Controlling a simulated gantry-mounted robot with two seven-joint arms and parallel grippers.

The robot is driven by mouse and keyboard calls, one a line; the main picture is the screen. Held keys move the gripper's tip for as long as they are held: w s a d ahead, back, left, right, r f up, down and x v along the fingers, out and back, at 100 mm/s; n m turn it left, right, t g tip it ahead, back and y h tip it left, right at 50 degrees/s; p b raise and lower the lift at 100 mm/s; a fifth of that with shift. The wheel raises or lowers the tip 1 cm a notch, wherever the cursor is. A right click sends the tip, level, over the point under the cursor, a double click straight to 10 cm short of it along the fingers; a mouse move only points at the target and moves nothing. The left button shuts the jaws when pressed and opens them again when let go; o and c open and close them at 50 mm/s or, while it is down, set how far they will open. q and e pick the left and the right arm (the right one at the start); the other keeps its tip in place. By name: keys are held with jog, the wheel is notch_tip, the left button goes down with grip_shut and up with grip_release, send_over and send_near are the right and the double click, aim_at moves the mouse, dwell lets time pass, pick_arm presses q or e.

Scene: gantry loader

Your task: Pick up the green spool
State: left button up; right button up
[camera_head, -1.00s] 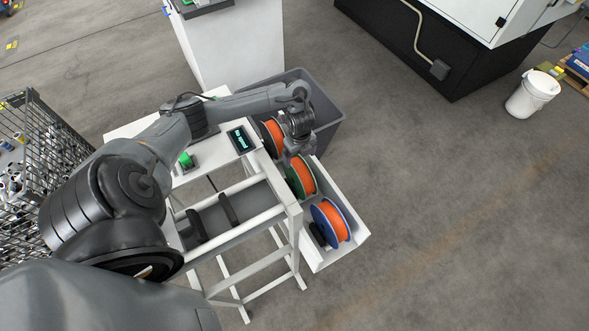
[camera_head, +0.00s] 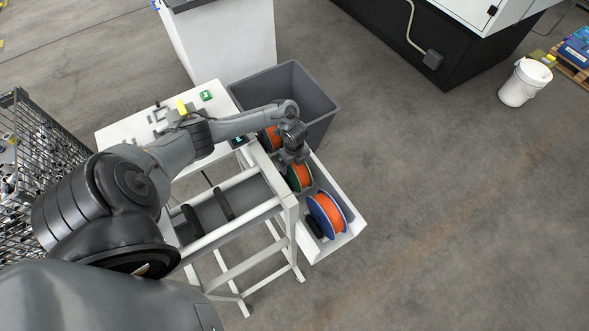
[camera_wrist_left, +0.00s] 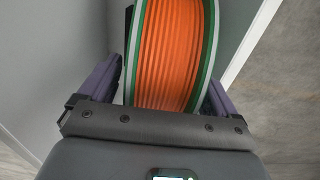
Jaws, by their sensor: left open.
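The green spool (camera_head: 301,179), with green flanges and orange filament, stands in the white tray between two other spools. It fills the upper middle of the left wrist view (camera_wrist_left: 176,50). My left gripper (camera_head: 294,161) is over it from above. In the left wrist view its two purple fingers (camera_wrist_left: 160,88) are open, one on each side of the spool. I cannot tell whether they touch the flanges. The fingertips are partly hidden. My right gripper is not in view.
A blue-flanged spool (camera_head: 327,215) stands nearer in the tray (camera_head: 347,238). A dark-flanged spool (camera_head: 271,139) stands at the far end, partly behind my arm. A grey bin (camera_head: 315,98) is behind the tray. A white frame cart (camera_head: 254,251) stands left of it.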

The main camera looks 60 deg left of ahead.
pick_arm(q)
jog(key=shift+c, duration=0.3)
grip_shut()
dwell(0.3)
